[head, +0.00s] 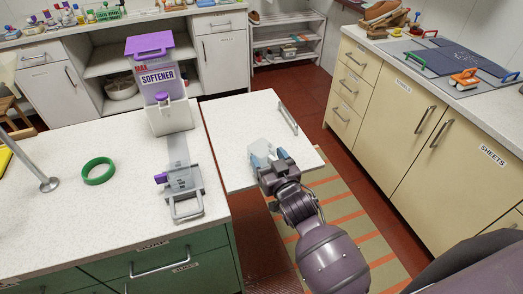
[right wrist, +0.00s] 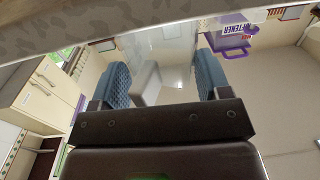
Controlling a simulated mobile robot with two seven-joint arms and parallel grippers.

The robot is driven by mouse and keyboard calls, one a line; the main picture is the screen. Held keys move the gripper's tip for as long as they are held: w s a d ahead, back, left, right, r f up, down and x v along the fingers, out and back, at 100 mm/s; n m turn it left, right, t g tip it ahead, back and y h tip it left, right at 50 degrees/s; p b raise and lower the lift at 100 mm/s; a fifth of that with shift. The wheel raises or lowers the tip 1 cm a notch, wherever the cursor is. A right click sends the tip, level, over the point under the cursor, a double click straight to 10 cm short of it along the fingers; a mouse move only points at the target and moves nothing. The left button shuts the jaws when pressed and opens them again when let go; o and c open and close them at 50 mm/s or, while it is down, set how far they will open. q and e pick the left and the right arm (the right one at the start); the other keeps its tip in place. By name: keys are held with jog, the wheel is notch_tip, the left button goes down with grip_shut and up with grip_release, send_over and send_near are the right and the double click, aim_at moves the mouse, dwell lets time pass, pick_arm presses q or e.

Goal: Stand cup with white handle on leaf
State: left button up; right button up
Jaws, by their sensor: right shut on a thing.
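My right gripper (head: 270,158) is shut on a clear cup (head: 262,147), low over or at the leaf's surface. I cannot tell whether the cup touches it. In the right wrist view the cup's white handle (right wrist: 147,83) lies between the blue finger pads of my right gripper (right wrist: 161,78), and the see-through cup body (right wrist: 172,50) is beyond it. The leaf (head: 230,120) is a flat white speckled board with a metal bar handle (head: 288,118), beside the left counter. My left gripper is not in view.
A white softener dispenser (head: 168,115) with a purple lid stands on the left counter (head: 110,215). A grey latch-like device (head: 183,203) and a green ring (head: 98,171) lie there too. Cream cabinets (head: 375,100) stand right, across a red floor. Much of the leaf is bare.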

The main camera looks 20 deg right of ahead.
aim_at(259, 147)
jog(key=shift+w+a, duration=0.1)
jog(key=shift+w, duration=0.85)
jog(key=w, duration=0.3)
jog(key=shift+a+f, duration=0.15)
jog(key=shift+f, duration=0.2)
jog(key=shift+s+f, duration=0.1)
jog(key=shift+f, duration=0.35)
jog(key=shift+f, duration=0.15)
jog(key=o, duration=0.9)
jog(key=shift+s+r, duration=0.1)
jog(key=shift+r, duration=0.1)
